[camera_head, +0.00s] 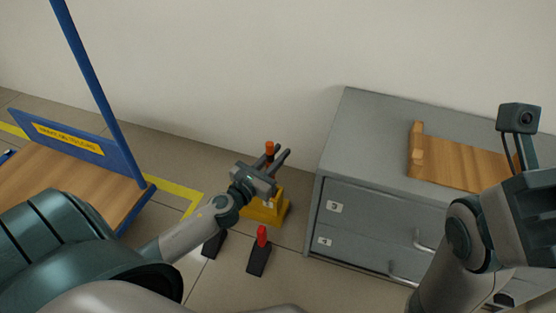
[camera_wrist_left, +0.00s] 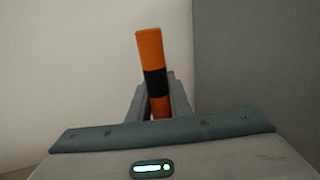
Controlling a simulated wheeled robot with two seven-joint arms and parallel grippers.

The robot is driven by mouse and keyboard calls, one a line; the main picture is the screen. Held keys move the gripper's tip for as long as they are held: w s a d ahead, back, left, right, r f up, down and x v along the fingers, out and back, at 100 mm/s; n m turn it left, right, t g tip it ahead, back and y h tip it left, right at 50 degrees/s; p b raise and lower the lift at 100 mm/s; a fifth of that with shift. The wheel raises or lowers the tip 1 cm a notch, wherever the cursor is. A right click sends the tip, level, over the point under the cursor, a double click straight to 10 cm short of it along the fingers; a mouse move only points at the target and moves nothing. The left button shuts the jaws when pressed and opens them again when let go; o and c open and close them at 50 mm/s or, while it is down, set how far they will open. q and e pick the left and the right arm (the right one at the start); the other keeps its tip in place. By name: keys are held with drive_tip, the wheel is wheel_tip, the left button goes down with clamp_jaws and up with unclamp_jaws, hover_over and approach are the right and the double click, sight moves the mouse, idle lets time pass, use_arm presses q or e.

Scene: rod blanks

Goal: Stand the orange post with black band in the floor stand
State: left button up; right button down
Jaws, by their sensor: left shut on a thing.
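The orange post with black band (camera_wrist_left: 154,75) stands nearly upright, slightly tilted, between the fingers of my left gripper (camera_wrist_left: 159,100) in the wrist view. The fingers are shut on it around and below the black band. In the head view, the post's orange top (camera_head: 269,148) shows by my left gripper (camera_head: 279,158). A yellow floor stand (camera_head: 276,213) is on the floor below and behind that gripper, partly hidden by it. The post's lower end is hidden, so I cannot tell whether it is in the stand.
A red post in a black base (camera_head: 259,258) and another dark base (camera_head: 213,245) are on the floor in front of the stand. A grey cabinet (camera_head: 357,140) with a wooden rack (camera_head: 455,167) stands right. A blue-framed wooden cart (camera_head: 62,178) is left.

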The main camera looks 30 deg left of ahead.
use_arm(q)
drive_tip(key=shift+f, duration=0.25)
drive_tip(key=shift+f, duration=0.15)
drive_tip(key=o, duration=0.8)
drive_tip(key=shift+s, duration=0.1)
drive_tip(key=s, duration=1.1)
drive_tip(key=shift+s+a, duration=0.15)
drive_tip(key=shift+s, duration=0.25)
